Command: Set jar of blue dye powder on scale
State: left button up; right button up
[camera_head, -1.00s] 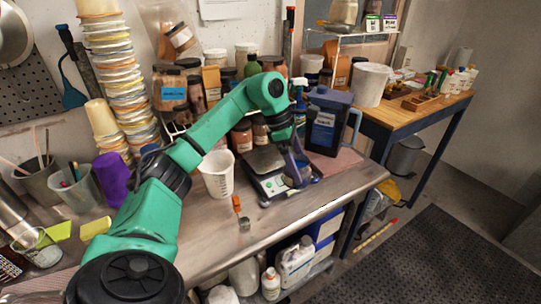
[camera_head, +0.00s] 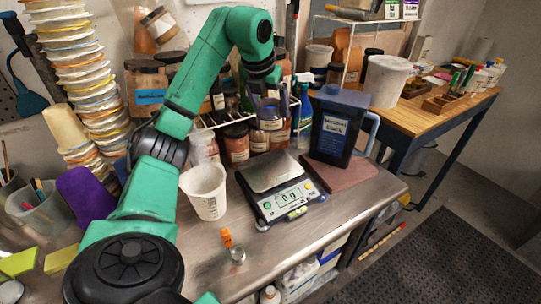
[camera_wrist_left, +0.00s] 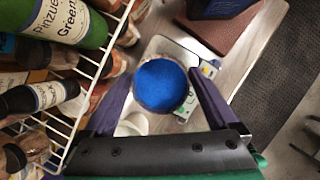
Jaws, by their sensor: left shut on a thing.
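My left gripper (camera_head: 270,104) is in front of the wire shelf in the head view, raised behind and above the scale. In the left wrist view its two purple fingers are closed on the sides of an open round jar of blue dye powder (camera_wrist_left: 161,84), whose bright blue top faces the camera. In the head view the jar is hard to tell from the jars behind it. The digital scale (camera_head: 284,201) has a bare plate and its display reads "0 g". The scale shows partly behind the jar in the wrist view (camera_wrist_left: 205,72). My right gripper is not in view.
A wire shelf (camera_wrist_left: 95,85) with bottles and jars is close at the left in the wrist view. A white measuring cup (camera_head: 206,190) stands left of the scale, a dark labelled jug (camera_head: 338,125) on its right.

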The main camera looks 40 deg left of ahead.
aim_at(270, 125)
pick_arm(q)
jog(key=f, duration=0.5)
jog(key=shift+s+d+b, duration=0.35)
jog(key=shift+s, duration=0.05)
jog(key=x, duration=0.2)
jog(key=s+x, duration=0.1)
jog(key=x, duration=0.4)
jog(key=shift+s+a+f, duration=0.1)
jog(key=shift+s+f, duration=0.15)
jog(key=shift+f, duration=0.25)
jog(key=shift+s+d+f, duration=0.1)
jog(key=shift+d+f, duration=0.05)
jog(key=shift+f, duration=0.45)
jog(key=shift+s+d+f, duration=0.1)
jog(key=shift+f, duration=0.5)
jog(key=shift+w+a+f, duration=0.15)
jog(key=shift+a+f, duration=0.05)
jog(key=shift+f, duration=0.15)
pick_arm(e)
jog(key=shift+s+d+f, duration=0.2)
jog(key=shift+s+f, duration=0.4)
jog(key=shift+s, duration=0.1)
pick_arm(q)
jog(key=o, duration=1.2)
jog(key=shift+c, duration=0.2)
jog(key=shift+d+r, duration=0.1)
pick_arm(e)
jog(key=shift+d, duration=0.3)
